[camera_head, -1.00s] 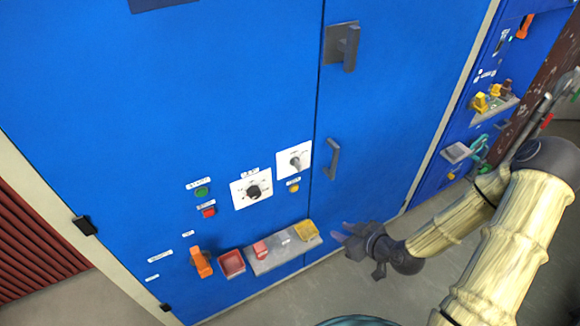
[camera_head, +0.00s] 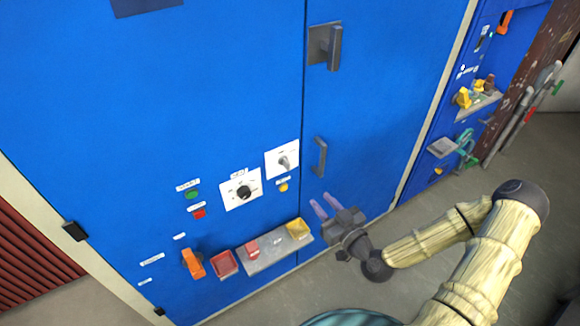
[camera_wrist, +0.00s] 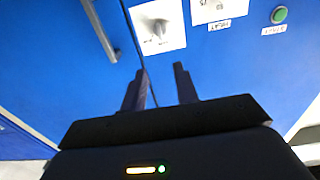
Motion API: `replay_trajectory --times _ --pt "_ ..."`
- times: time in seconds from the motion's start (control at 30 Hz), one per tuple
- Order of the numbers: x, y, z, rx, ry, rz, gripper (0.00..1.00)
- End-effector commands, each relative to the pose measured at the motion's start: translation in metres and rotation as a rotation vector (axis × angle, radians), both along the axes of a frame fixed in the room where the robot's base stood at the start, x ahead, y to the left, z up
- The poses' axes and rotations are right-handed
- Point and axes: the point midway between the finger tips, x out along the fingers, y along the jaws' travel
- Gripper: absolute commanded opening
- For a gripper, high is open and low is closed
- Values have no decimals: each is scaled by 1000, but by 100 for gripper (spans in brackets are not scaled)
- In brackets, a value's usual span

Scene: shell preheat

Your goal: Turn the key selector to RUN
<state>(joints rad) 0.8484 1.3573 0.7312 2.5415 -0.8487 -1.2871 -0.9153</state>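A white plate with a grey selector knob (camera_head: 284,161), which looks like the key selector, is on the blue cabinet front. It also shows at the top of the wrist view (camera_wrist: 158,28). Its lettering is too small to read, so its position cannot be told. A second white plate with a black dial (camera_head: 242,191) is to its left. My gripper (camera_head: 320,205) is in front of the cabinet, below and right of the selector, touching nothing that I can see. In the wrist view its two fingers (camera_wrist: 160,83) are apart and empty.
A green button (camera_head: 192,194) and a red button (camera_head: 198,213) are left of the plates. A grey shelf (camera_head: 272,256) with red and yellow items and an orange handle (camera_head: 193,263) are below. A door handle (camera_head: 320,156) projects right of the selector.

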Motion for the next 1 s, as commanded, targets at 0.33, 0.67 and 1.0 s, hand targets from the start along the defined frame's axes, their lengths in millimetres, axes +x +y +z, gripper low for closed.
replay_trajectory --times 0.33,0.67,1.0 --pt "14 8 -5 -1 -3 1 30" --pt "33 24 -4 -2 -3 4 30" --pt "83 58 2 1 1 2 30"
